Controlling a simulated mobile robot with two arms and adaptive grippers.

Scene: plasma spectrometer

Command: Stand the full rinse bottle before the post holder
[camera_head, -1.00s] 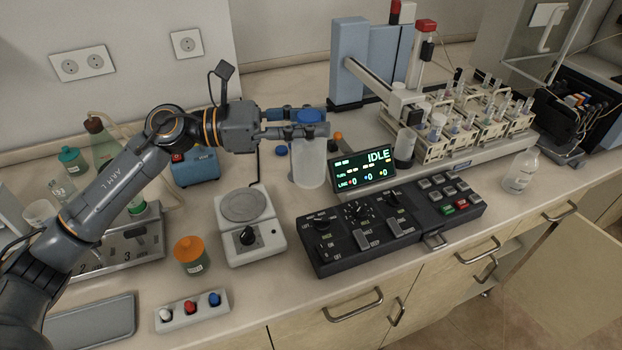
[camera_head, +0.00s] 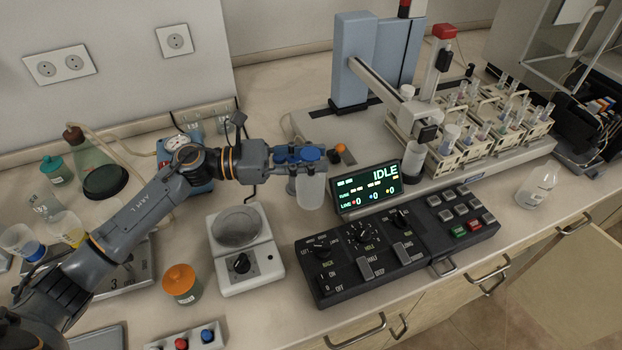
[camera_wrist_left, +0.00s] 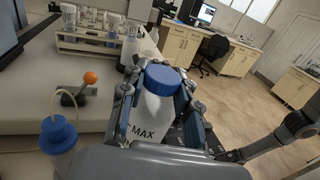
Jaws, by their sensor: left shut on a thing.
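A white translucent bottle with a blue cap (camera_head: 311,190) is held upright by my left gripper (camera_head: 298,158). In the left wrist view this bottle (camera_wrist_left: 152,105) shows "MAX" printed on its side, and the fingers close on it from both sides. It is between the white balance and the display. I cannot tell whether its base touches the bench. A second blue-capped bottle with a tube (camera_wrist_left: 58,135) stands beside it in the left wrist view. A small dark fitting with an orange ball (camera_head: 340,149) is close by; I cannot tell if it belongs to the post holder. My right gripper is not in view.
The lit IDLE display (camera_head: 368,187) and the black control panel (camera_head: 395,250) are right of the held bottle. The white balance (camera_head: 245,262) and an orange-lidded jar (camera_head: 181,284) are nearer left. Sample racks (camera_head: 485,135) and a clear bottle (camera_head: 538,186) stand at right.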

